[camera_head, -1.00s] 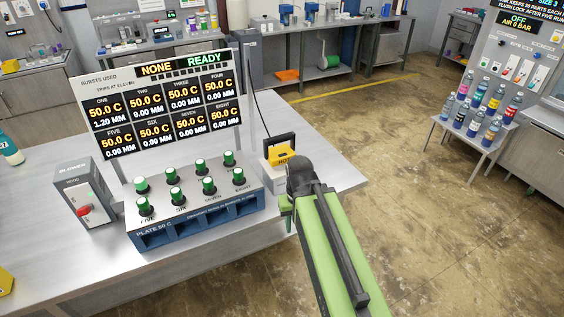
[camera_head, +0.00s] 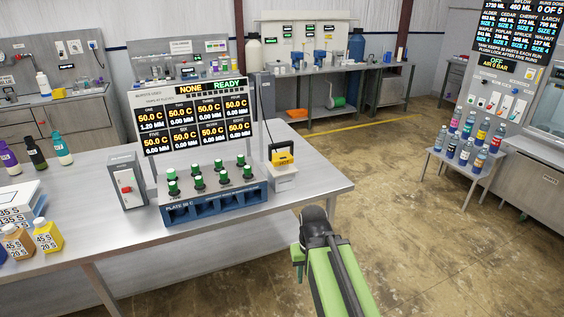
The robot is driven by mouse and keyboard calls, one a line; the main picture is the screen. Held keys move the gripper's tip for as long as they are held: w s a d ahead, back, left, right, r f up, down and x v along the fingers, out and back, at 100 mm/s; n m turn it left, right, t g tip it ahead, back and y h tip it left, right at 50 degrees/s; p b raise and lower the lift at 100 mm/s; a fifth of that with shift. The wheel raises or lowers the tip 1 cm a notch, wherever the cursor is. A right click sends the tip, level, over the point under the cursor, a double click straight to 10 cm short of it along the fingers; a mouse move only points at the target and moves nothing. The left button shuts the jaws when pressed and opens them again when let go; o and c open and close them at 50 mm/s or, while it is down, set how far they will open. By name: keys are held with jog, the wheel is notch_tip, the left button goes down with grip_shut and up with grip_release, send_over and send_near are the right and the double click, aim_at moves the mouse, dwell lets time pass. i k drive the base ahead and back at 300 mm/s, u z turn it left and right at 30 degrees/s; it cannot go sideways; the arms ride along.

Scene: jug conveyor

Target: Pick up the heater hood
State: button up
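A yellow block with a black frame-like handle (camera_head: 283,158), which looks like the heater hood, sits on a small pale stand (camera_head: 281,181) at the right end of the steel bench. A thin black cable rises behind it. Beside it on the left is the plate unit (camera_head: 214,207) with several green-capped vials in two rows. My green arm reaches up from the bottom of the picture. My gripper (camera_head: 299,268) is below and a little right of the hood, clear of it, in front of the bench edge. The arm hides most of the gripper, so its opening is not visible.
A display panel (camera_head: 197,120) stands behind the plate unit, and a grey blower box (camera_head: 126,184) to its left. A side table with bottles (camera_head: 459,167) is at right. The floor between is clear.

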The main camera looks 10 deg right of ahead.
aim_at(281, 161)
jog(key=u, duration=0.5)
jog(key=i, duration=0.8)
jog(key=u, duration=0.6)
jog(key=i, duration=0.65)
jog(key=u, duration=0.05)
